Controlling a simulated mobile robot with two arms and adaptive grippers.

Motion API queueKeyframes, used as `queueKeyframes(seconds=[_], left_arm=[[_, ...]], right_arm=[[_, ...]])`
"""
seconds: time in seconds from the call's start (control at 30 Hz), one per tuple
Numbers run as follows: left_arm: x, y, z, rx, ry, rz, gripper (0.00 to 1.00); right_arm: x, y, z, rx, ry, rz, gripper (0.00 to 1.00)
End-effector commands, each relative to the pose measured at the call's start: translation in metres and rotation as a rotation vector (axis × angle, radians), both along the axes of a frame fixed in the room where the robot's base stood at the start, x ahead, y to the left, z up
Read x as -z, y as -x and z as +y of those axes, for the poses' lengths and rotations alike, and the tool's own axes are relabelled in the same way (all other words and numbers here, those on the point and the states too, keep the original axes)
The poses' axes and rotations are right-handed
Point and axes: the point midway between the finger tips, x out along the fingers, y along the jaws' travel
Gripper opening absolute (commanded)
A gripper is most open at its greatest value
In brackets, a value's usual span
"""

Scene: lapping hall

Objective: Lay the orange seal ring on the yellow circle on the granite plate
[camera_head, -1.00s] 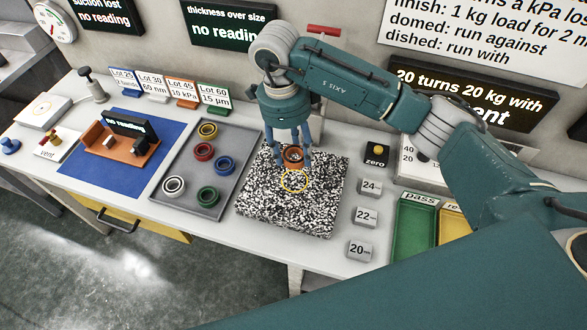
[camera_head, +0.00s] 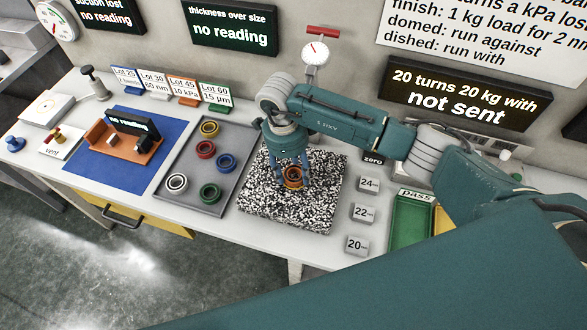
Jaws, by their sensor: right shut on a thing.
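My right gripper (camera_head: 293,177) points down over the speckled black-and-white granite plate (camera_head: 270,213) and is shut on the orange seal ring (camera_head: 293,183). The ring is at or just above the middle of the plate; I cannot tell whether it touches the surface. The yellow circle is hidden, or nearly so, behind the ring and fingers. My left gripper is not in view.
Left of the plate, a grey tray (camera_head: 190,207) holds yellow, red, blue, green and white rings. To the right stand grey weights (camera_head: 363,213) and a green pass bin (camera_head: 408,222). A dial gauge (camera_head: 316,53) stands behind my arm.

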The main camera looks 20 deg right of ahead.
Motion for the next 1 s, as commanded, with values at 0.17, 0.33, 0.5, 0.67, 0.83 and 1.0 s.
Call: queueKeyframes(seconds=[0.17,0.33,0.5,0.67,0.83,1.0], left_arm=[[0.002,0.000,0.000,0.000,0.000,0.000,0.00],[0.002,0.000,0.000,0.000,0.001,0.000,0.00],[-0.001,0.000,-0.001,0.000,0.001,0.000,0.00],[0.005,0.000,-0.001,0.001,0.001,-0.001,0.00],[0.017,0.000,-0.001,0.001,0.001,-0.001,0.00],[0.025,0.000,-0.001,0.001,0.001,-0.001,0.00]], right_arm=[[0.002,0.000,0.000,0.000,0.000,0.000,0.66],[0.002,0.000,0.000,0.000,0.000,0.000,0.66],[-0.001,0.000,0.000,0.000,0.000,0.000,0.66],[-0.016,-0.003,0.002,0.001,-0.001,-0.005,0.66],[-0.053,-0.005,0.006,-0.002,-0.001,-0.007,0.66],[-0.088,-0.005,0.010,-0.001,-0.001,-0.005,0.66]])
